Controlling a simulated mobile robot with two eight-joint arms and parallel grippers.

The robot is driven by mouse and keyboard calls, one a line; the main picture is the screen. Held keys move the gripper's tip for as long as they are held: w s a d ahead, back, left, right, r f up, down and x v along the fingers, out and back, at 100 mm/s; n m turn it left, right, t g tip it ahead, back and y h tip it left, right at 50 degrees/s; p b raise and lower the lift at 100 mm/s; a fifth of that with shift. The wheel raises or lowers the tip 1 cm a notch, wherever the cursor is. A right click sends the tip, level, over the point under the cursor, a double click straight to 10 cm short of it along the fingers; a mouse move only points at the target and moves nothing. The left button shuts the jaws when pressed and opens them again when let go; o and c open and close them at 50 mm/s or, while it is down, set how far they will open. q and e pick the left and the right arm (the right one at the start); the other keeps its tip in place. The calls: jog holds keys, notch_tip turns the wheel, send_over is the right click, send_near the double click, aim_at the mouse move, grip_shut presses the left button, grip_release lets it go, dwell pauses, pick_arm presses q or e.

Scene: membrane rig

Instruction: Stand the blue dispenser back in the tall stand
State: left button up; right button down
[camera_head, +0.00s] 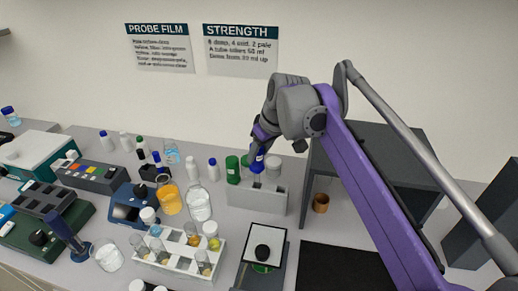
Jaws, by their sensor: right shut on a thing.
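My right gripper (259,150) reaches down from the upper right and is shut on the blue dispenser (257,164). Only a small part of the dispenser shows below the fingers; the gripper and arm hide the rest. It is over the grey block-shaped stand (257,202), near its top openings. I cannot tell whether its lower end is inside an opening. My left gripper is not in view.
A white tube rack (180,262), a clear bottle (199,204) and an orange-filled flask (169,199) stand left and in front. A balance-like device (263,253) is in front. A dark open cabinet (375,150) and a brown cup (321,203) are on the right.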

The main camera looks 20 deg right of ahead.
aim_at(261, 166)
jog(key=shift+f+b, duration=1.25)
jog(key=shift+f, duration=1.5)
jog(key=shift+f, duration=0.35)
jog(key=shift+c, duration=1.5)
grip_release()
jog(key=v, duration=1)
jog(key=shift+s+r+p, duration=0.2)
jog(key=shift+r+p, duration=0.15)
jog(key=shift+p, duration=0.1)
